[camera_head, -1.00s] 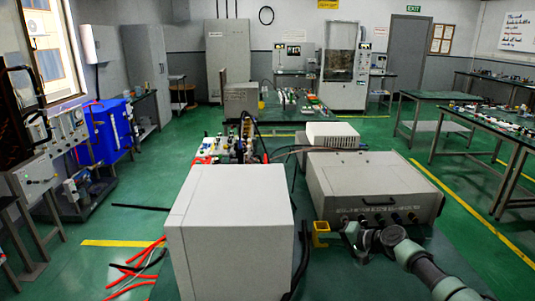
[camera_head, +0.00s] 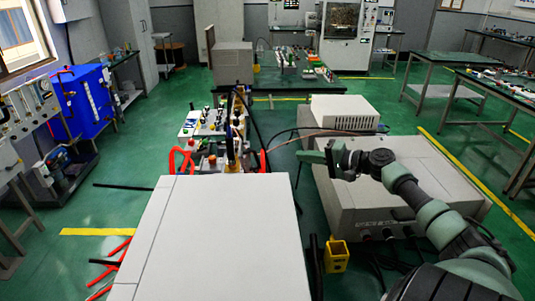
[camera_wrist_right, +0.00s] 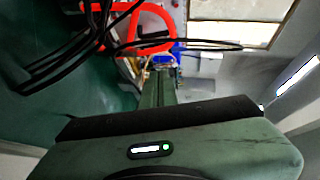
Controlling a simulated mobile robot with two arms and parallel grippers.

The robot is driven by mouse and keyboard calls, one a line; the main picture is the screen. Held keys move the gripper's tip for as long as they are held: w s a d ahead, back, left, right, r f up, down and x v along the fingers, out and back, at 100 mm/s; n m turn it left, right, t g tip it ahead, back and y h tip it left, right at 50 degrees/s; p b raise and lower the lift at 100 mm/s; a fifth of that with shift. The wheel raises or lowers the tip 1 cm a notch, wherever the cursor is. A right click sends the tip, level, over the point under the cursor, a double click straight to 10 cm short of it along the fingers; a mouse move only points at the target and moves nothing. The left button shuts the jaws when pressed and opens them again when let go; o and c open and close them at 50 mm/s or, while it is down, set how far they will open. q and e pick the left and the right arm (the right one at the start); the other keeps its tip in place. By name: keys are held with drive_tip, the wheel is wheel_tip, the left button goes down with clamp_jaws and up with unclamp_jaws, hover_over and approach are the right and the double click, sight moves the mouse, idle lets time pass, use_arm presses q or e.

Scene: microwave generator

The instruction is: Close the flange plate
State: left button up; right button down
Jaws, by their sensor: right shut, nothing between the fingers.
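I cannot make out the flange plate for certain in either view. A cluster of small coloured fittings and parts (camera_head: 225,130) stands beyond the white box in the head view, too small to tell apart. My right gripper (camera_head: 304,157) is raised beside the grey instrument box, pointing left, shut and empty. In the right wrist view its shut fingers (camera_wrist_right: 160,85) point away from the camera, toward a blurred blue part. A red loop (camera_wrist_right: 140,28) and black cables show beyond them. My left gripper is not in view.
A large white box (camera_head: 220,235) fills the near middle. The grey instrument box (camera_head: 420,175) is at right, with a smaller white unit (camera_head: 343,112) behind it. A yellow block (camera_head: 336,262) stands between the boxes. Green floor (camera_head: 115,205) is open at left.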

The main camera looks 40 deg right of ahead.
drive_tip(key=p, duration=0.2)
approach(256, 155)
drive_tip(key=w+d+f, duration=0.2)
drive_tip(key=w+d, duration=0.2)
drive_tip(key=shift+w+a+f+p, duration=0.2)
drive_tip(key=shift+w+a+p, duration=0.15)
drive_tip(key=shift+a, duration=0.3)
drive_tip(key=shift+w+a+f+p, duration=0.25)
drive_tip(key=shift+w+a, duration=0.2)
drive_tip(key=shift+a, duration=0.2)
drive_tip(key=shift+w+a+f+p, duration=0.15)
drive_tip(key=shift+w+a+p, duration=0.2)
drive_tip(key=shift+a, duration=0.25)
drive_tip(key=shift+w, duration=0.1)
drive_tip(key=shift+w+a+r+b, duration=0.15)
drive_tip(key=shift+w+a+r, duration=0.1)
drive_tip(key=shift+w+a, duration=0.35)
drive_tip(key=shift+w+a+r+b, duration=0.15)
drive_tip(key=shift+w+a+r, duration=0.15)
drive_tip(key=shift+w+a, duration=0.25)
drive_tip(key=shift+s+a, duration=0.1)
drive_tip(key=shift+s, duration=0.1)
